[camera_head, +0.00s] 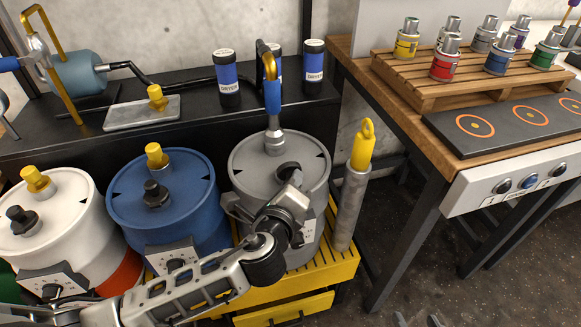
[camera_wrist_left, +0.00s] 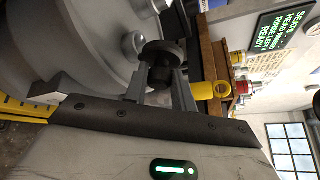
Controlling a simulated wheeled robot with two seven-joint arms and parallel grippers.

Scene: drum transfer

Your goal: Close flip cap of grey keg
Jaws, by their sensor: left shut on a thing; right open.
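The grey keg (camera_head: 250,160) stands at the right end of the row of kegs. Its black flip cap (camera_head: 289,171) is on the near part of the lid. My left gripper (camera_head: 291,186) reaches in over the keg's near side and is shut on this cap. In the left wrist view the dark round cap (camera_wrist_left: 163,52) sits between the two fingers (camera_wrist_left: 160,88), with the grey keg (camera_wrist_left: 60,40) at the left. My right gripper (camera_head: 417,320) shows only as fingertips at the bottom edge, apart and empty.
A blue-handled nozzle (camera_head: 273,95) stands in the grey keg's other opening. A blue keg (camera_head: 180,205) and a white keg (camera_head: 75,235) stand left. A yellow-topped grey cylinder (camera_head: 351,200) stands close right. The wooden bench (camera_head: 345,60) holds a pallet of cans.

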